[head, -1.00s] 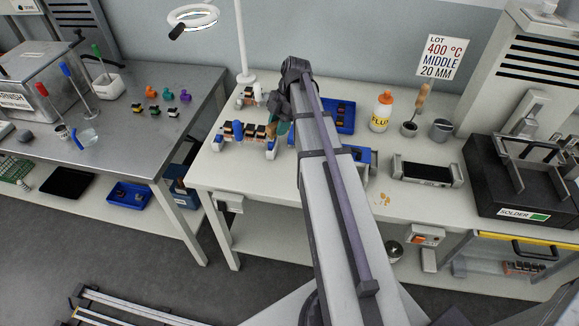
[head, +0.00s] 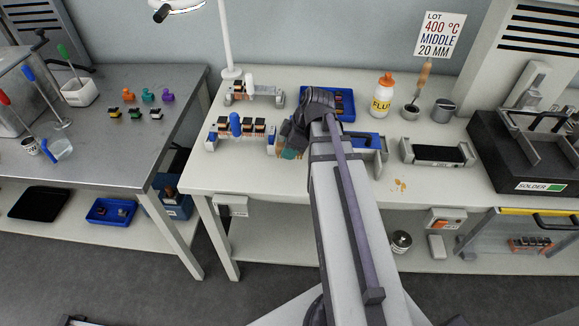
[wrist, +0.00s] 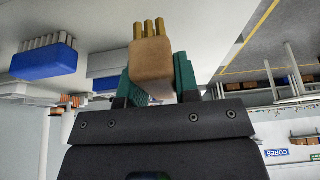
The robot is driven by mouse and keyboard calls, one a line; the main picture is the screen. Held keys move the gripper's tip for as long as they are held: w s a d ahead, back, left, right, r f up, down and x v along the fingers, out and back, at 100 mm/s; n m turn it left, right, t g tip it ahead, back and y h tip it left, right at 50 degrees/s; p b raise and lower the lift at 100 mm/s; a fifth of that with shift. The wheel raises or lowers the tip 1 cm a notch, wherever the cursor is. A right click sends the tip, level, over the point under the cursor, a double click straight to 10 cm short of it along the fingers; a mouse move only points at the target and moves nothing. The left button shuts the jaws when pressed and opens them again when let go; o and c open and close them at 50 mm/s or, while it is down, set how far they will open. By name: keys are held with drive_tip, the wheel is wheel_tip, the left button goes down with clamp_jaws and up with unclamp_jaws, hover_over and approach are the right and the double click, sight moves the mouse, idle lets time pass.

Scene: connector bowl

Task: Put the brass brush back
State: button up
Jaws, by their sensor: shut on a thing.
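My gripper (wrist: 160,85) has green fingers and is shut on the brass brush (wrist: 155,70), a tan block with brass tufts, in the wrist view. The tufts point away from the gripper. In the head view, my gripper (head: 290,152) is over the bench, just right of a row of small parts; the arm and jaws mostly hide the brush there. A blue block with several pale tufts (wrist: 45,60) shows at left in the wrist view.
On the white bench (head: 205,178), a blue tray (head: 352,112) is behind my arm. A lamp post (head: 227,45) rises at the back left.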

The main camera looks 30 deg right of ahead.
wheel_tip(320, 180, down, 4)
drive_tip(key=b, duration=0.4)
drive_tip(key=shift+r, duration=0.3)
drive_tip(key=shift+f, duration=0.2)
drive_tip(key=o, duration=0.8)
drive_tip(key=shift+o, duration=0.2)
drive_tip(key=shift+r, duration=0.1)
